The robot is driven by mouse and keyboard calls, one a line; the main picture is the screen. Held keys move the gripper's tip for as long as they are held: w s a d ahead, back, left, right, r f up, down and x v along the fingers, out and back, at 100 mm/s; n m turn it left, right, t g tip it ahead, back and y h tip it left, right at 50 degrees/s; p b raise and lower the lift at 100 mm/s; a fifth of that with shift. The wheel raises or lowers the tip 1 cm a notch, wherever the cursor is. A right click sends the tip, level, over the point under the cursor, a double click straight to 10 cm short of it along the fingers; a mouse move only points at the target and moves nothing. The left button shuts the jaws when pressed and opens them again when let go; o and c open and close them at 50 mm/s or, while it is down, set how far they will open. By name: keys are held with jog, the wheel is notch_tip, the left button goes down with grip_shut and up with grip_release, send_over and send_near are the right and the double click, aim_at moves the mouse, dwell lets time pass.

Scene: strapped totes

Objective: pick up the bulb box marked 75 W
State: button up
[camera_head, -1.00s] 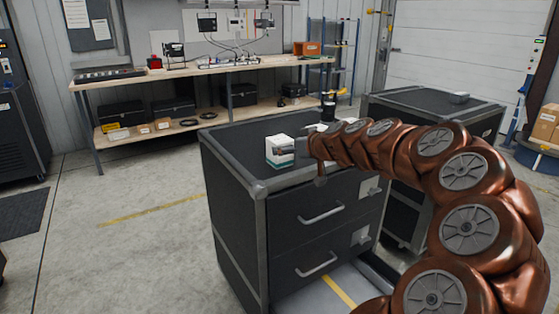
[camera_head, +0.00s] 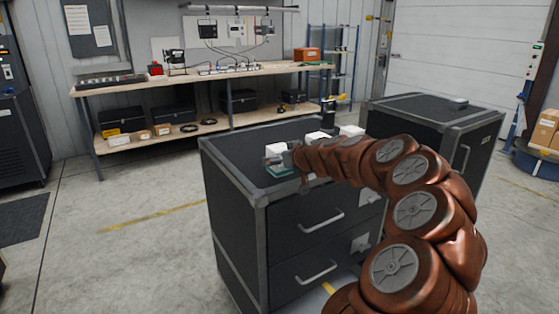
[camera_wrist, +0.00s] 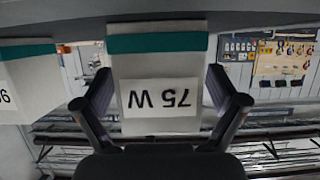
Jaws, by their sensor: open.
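The bulb box marked 75 W (camera_wrist: 156,62) fills the middle of the wrist view, upside down, white with a teal band. My gripper (camera_wrist: 158,80) is open, with one finger on each side of this box. Narrow gaps seem to show beside it, but I cannot tell whether either finger touches. In the head view a white and teal box (camera_head: 275,150) stands on the near dark cabinet, partly hidden by my gripper (camera_head: 296,160). A second box (camera_wrist: 28,85) shows at the left of the wrist view, its marking cut off.
More white boxes (camera_head: 352,130) and a dark cylindrical object (camera_head: 328,112) stand farther back on the near cabinet (camera_head: 240,150). A second cabinet (camera_head: 425,108) stands behind at right. A workbench (camera_head: 190,78) runs along the wall.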

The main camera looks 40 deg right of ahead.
jog(key=c, duration=1.3)
jog(key=shift+r, duration=0.1)
